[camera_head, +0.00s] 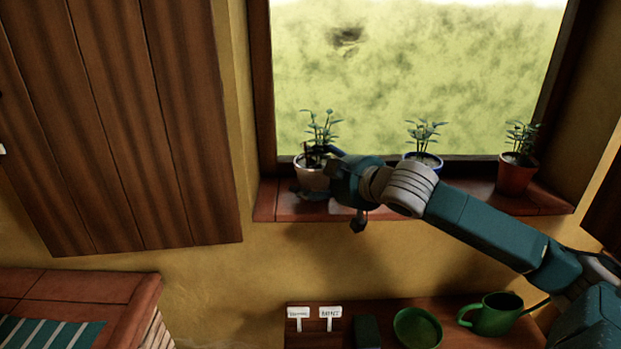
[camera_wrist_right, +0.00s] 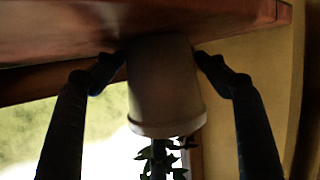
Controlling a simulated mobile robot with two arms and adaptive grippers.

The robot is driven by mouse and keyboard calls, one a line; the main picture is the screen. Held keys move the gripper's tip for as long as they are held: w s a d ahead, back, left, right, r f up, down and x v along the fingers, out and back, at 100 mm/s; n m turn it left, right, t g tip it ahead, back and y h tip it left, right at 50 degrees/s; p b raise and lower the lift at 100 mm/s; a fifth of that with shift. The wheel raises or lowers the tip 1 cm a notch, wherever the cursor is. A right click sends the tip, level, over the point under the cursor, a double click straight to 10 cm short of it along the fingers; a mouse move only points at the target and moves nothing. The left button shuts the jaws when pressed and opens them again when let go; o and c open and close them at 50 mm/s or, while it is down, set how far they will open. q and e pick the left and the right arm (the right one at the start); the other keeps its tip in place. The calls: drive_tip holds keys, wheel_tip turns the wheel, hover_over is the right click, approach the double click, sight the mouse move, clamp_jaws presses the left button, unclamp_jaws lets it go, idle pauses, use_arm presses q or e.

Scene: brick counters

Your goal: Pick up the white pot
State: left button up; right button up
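The white pot (camera_head: 312,178) holds a small leafy plant and stands upright at the left end of the brick windowsill (camera_head: 460,192). In the right wrist view the pot (camera_wrist_right: 165,88) appears upside down, with its leaves toward the bottom of the picture. My right gripper (camera_head: 325,165) reaches the pot from the right in the head view. In the wrist view the right gripper's fingers (camera_wrist_right: 162,62) lie on opposite sides of the pot, and their tips appear to touch it near its base. The pot seems to be still at the sill surface. My left gripper is out of view.
A blue pot (camera_head: 425,160) and a terracotta pot (camera_head: 515,178) with plants stand farther right on the sill. Below are a shelf with two white labels (camera_head: 330,312), a green bowl (camera_head: 418,328) and a green watering can (camera_head: 492,315). A wooden shutter (camera_head: 120,120) is left.

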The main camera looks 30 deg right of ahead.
drive_tip(key=shift+s+r, duration=0.15)
drive_tip(key=shift+s, duration=0.2)
drive_tip(key=shift+c, duration=1.3)
drive_tip(key=shift+a, duration=0.1)
drive_tip(key=c, duration=0.4)
drive_tip(key=shift+w, duration=0.1)
drive_tip(key=c, duration=0.5)
drive_tip(key=shift+w, duration=0.1)
drive_tip(key=shift+c, duration=0.7)
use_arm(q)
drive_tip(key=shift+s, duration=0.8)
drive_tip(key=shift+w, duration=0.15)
